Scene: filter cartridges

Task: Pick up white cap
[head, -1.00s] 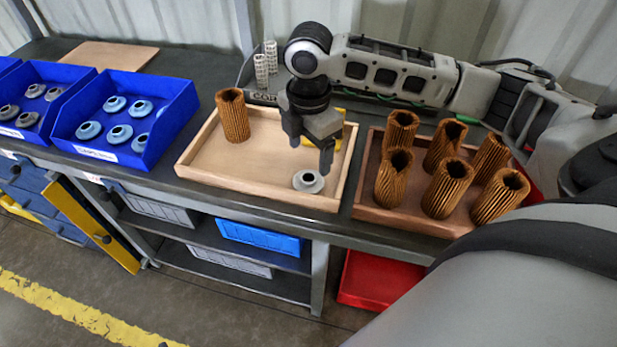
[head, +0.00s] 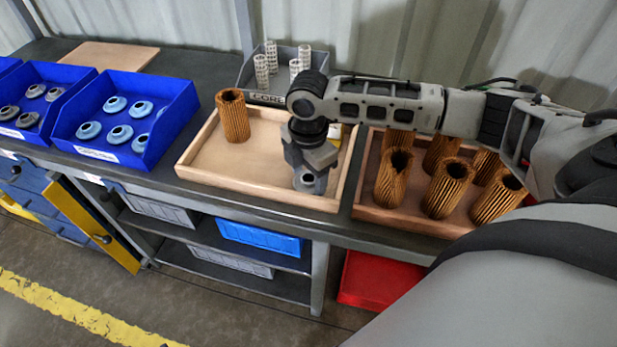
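The white cap (head: 308,180) sits in the light wooden tray (head: 215,175), near its front right corner. It is a small pale ring with a dark hole. My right gripper (head: 310,182) points down over it, with its fingers low at the cap's sides. The fingers and wrist hide much of the cap. I cannot tell whether the fingers press on it. My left gripper is not in view.
A brown pleated filter (head: 233,117) stands at the tray's back left. Several more stand in a darker tray (head: 365,205) to the right. A blue bin (head: 165,135) holds several blue-grey caps. A grey bin (head: 320,62) with white mesh cores stands behind.

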